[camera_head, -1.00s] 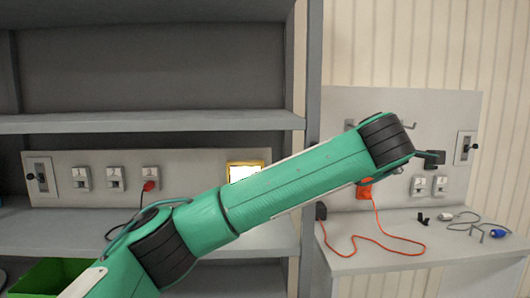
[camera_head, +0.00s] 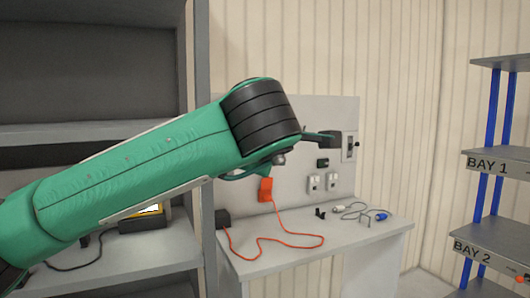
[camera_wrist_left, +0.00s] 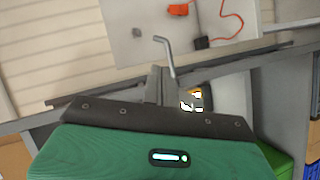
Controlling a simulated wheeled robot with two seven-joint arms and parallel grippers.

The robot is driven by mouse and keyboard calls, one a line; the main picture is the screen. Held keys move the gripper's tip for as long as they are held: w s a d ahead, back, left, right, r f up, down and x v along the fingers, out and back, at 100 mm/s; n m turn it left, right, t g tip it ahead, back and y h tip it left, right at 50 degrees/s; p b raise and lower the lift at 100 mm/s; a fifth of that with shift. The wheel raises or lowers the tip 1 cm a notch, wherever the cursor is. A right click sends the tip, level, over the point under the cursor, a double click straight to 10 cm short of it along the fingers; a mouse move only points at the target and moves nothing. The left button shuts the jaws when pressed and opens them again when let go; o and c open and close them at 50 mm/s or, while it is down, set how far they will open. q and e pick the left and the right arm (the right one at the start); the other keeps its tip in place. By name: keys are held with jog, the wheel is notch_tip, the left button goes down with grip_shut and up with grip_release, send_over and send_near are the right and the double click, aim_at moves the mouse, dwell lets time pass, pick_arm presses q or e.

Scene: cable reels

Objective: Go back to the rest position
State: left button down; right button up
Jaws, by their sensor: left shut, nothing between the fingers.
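My left arm (camera_head: 150,165) comes in from the left in the head view, a thick green link with a black ringed joint (camera_head: 262,115). It crosses in front of the shelf and the wall panel. In the left wrist view my left gripper (camera_wrist_left: 160,86) is shut and empty. A bent metal hook (camera_wrist_left: 168,52) shows just beyond its fingertips; whether they touch I cannot tell. My right gripper is not in view.
A grey bench (camera_head: 300,252) stands behind the arm, with an orange box (camera_head: 266,189), its orange cable, and a blue plug (camera_head: 381,216) on a grey lead. A grey shelf (camera_head: 165,258) is at left. A rack with blue posts (camera_head: 492,120) stands at right.

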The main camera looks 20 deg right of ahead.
pick_arm(q)
jog(key=shift+s+a+r, duration=0.15)
jog(key=shift+s+a, duration=0.05)
jog(key=shift+s, duration=0.35)
